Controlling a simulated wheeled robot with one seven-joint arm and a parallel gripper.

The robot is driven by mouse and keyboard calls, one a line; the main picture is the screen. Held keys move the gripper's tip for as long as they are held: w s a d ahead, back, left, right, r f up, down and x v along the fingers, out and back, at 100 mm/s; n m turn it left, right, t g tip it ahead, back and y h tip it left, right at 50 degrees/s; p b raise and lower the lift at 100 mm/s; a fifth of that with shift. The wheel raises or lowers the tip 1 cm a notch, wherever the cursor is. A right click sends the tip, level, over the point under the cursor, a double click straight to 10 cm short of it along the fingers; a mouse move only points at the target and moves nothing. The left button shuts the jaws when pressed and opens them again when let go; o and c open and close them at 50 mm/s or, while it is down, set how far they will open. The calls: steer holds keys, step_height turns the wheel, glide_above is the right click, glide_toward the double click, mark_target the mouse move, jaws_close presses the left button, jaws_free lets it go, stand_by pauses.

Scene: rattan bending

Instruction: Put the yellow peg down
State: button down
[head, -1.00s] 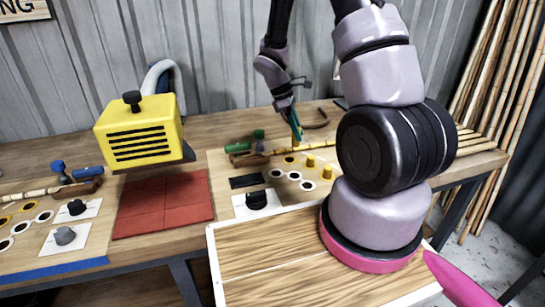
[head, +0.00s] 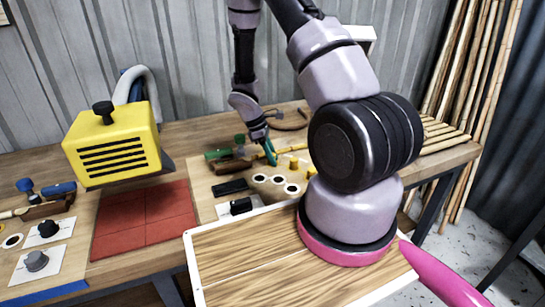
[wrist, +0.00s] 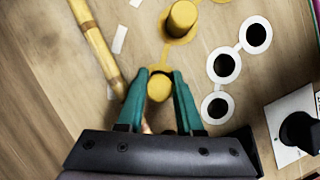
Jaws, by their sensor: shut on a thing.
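My gripper (wrist: 160,84) is shut on a yellow peg (wrist: 160,90), with one teal finger on each side of it. In the head view my gripper (head: 270,153) is low over the board on the bench, with the held peg (head: 273,160) below its fingers. In the wrist view the peg overlaps a yellow ring (wrist: 160,69) with a dark edge just ahead of it. I cannot tell whether its bottom is inside a hole or just above. Another yellow peg (wrist: 183,16) stands upright ahead.
White rings with dark holes (wrist: 223,66) lie to the right, and a black knob (wrist: 299,130) sits on a white plate. A bamboo rod (wrist: 94,45) lies left. A yellow machine (head: 112,143) and red mat (head: 145,218) are left on the bench.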

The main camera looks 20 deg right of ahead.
steer(key=shift+s+f, duration=0.1)
steer(key=shift+f, duration=0.2)
